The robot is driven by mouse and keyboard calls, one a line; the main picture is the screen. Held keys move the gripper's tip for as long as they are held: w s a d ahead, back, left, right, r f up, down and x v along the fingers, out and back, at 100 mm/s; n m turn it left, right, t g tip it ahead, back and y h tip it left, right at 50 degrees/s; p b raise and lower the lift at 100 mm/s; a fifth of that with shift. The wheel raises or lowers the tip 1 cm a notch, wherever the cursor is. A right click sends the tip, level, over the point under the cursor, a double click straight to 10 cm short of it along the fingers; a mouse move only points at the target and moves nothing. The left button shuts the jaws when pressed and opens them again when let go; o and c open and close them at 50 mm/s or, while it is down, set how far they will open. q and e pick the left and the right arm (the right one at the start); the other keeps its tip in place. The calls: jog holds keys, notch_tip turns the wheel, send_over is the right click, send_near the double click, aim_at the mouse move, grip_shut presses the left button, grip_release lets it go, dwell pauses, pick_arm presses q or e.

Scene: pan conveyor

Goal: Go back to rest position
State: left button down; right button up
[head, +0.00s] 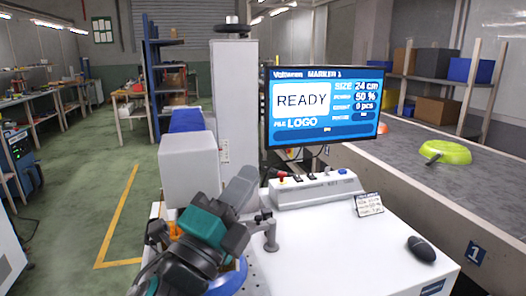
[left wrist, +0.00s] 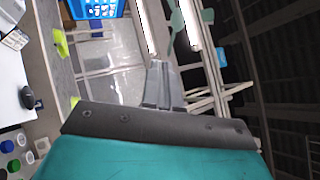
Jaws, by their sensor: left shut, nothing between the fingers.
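My left arm comes in from the lower left in the head view. Its teal and dark grey wrist is over the left side of the white marking table (head: 400,262). My left gripper (head: 263,216) is shut and empty, close to the machine's front left part. In the left wrist view the same gripper (left wrist: 161,88) shows its grey fingers together with nothing between them. My right gripper is in neither view.
A monitor (head: 325,105) reading READY stands behind a control box (head: 315,188). A mouse (head: 420,248) and small sign (head: 369,204) are on the table. A green pan (head: 446,152) lies on the conveyor (head: 480,195) at right. Open green floor is at left.

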pick_arm(q)
jog(key=s+a+f+n+g+y, duration=0.1)
jog(key=a+f+n+g+y, duration=0.1)
jog(key=a+f+n+y, duration=0.2)
jog(key=s+a+f+n+g+y, duration=0.2)
jog(key=a+f+n+y, duration=0.2)
jog(key=f+n, duration=0.3)
jog(key=s+a+f+n+g+y, duration=0.1)
jog(key=a+f+n+y, duration=0.3)
jog(key=f, duration=0.6)
jog(key=shift+s+a+f+n+g, duration=0.15)
jog(key=shift+a+n+g, duration=0.15)
jog(key=shift+n+g, duration=0.2)
jog(key=shift+s+a+f+n+g, duration=0.15)
jog(key=shift+a+n+g, duration=0.15)
jog(key=shift+n+g, duration=0.15)
jog(key=s+a+f+n+g, duration=0.25)
jog(key=s+f+g, duration=0.3)
jog(key=s, duration=0.35)
jog(key=s+a+f+n+g, duration=0.2)
jog(key=s+f+n+g, duration=0.2)
jog(key=s+f, duration=0.45)
jog(key=w+d+f+t+h+p, duration=0.1)
jog(key=w+d+f+t+p, duration=0.1)
jog(key=w+f+t, duration=0.2)
jog(key=w+t, duration=0.2)
jog(key=t, duration=0.1)
jog(key=shift+d+f+p, duration=0.25)
jog(key=shift+d+p, duration=0.15)
jog(key=shift+w, duration=0.1)
